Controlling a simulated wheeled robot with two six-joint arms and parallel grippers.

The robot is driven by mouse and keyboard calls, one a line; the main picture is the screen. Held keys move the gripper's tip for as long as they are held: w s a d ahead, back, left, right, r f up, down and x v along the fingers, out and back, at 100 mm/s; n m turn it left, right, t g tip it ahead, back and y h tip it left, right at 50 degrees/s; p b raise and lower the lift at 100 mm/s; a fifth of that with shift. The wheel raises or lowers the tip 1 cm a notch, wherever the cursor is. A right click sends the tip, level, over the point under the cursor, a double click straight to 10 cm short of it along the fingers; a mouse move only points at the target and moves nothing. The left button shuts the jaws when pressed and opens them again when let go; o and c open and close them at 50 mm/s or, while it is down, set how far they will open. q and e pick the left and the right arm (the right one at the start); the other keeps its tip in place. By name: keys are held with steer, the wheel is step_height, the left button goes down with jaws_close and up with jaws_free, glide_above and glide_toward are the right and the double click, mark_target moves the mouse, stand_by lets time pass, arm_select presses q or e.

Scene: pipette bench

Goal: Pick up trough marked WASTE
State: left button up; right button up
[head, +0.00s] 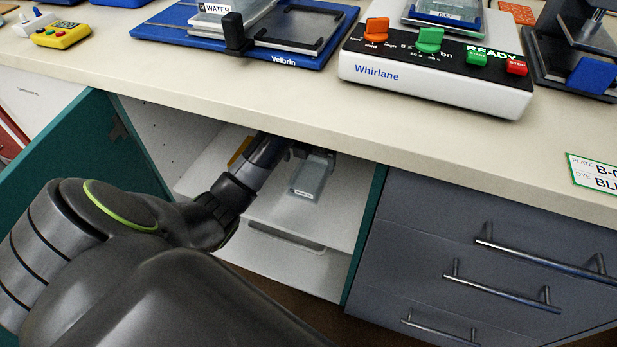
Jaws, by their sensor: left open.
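A small translucent grey trough (311,178) sits on the white shelf inside the open cabinet under the bench. It carries a small white label on its near end, too small to read for certain. My left arm reaches into the cabinet from the left. My left gripper (314,154) is open at the far end of the trough, under the bench edge. Its fingertips are small and dark, and I cannot tell whether they touch the trough. My right gripper is not in view.
The teal cabinet door (62,165) stands open at the left. A grey drawer unit (450,255) with metal handles is at the right. The bench top (290,92) overhangs the cabinet, with the Whirlane device (425,98) and the blue Velbrin device (300,60) on it.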

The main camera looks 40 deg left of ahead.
arm_select(q)
steer(key=b, duration=0.2)
glide_above(310, 180)
steer(key=f, duration=0.4)
steer(key=shift+s+d, duration=0.15)
steer(key=shift+s, duration=0.25)
steer(key=shift+w+f, duration=0.1)
steer(key=shift+f, duration=0.5)
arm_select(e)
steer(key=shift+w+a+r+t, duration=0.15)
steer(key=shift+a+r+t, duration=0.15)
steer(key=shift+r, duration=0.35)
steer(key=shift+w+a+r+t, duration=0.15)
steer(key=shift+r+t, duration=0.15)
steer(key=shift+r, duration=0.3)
arm_select(q)
steer(key=shift+c, duration=0.5)
steer(key=c, duration=1)
